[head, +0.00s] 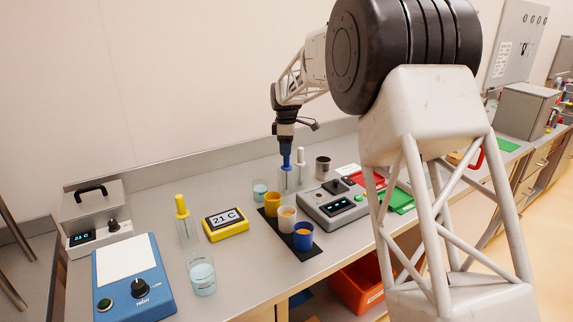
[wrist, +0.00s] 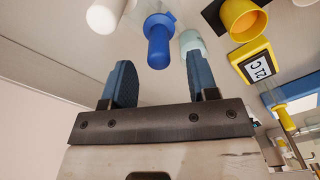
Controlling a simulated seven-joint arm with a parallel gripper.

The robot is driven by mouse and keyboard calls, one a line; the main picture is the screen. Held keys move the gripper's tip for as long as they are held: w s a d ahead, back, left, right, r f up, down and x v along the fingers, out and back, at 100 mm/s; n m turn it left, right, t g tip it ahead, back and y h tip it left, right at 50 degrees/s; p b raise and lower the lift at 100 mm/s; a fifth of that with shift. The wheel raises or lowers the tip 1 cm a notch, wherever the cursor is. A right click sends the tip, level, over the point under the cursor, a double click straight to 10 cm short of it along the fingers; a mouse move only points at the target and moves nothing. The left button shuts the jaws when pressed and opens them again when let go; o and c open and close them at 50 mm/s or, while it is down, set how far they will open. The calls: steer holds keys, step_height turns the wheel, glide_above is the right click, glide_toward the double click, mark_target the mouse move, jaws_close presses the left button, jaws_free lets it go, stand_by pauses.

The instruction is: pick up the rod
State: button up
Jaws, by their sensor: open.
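Several rods with coloured handles stand upright in clear holders. The blue-handled rod (head: 286,161) is at the back of the bench, beside the white-handled rod (head: 300,156). The yellow-handled rod (head: 181,206) stands at the left. My gripper (head: 286,148) is over the blue handle, fingers pointing down. In the wrist view my gripper (wrist: 160,76) is open and empty. The blue handle (wrist: 158,42) lies in line with the gap between the fingers, slightly beyond the tips. The white handle (wrist: 105,15) is outside the left finger. I cannot tell the exact height gap.
A yellow cup (head: 272,204), a white cup (head: 287,219) and a blue cup (head: 303,236) stand on a black mat. A yellow display (head: 225,224), a grey scale (head: 333,205) and a dark metal cup (head: 323,167) are nearby. A blue stirrer plate (head: 133,280) is front left.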

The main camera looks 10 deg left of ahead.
mark_target(287, 167)
steer(key=shift+f, duration=0.2)
steer(key=shift+d+f, duration=0.1)
steer(key=shift+f, duration=2.4)
steer(key=shift+w, duration=0.1)
steer(key=c, duration=0.9)
steer(key=shift+r, duration=0.1)
step_height(287, 167, up, 18)
steer(key=shift+f, duration=0.1)
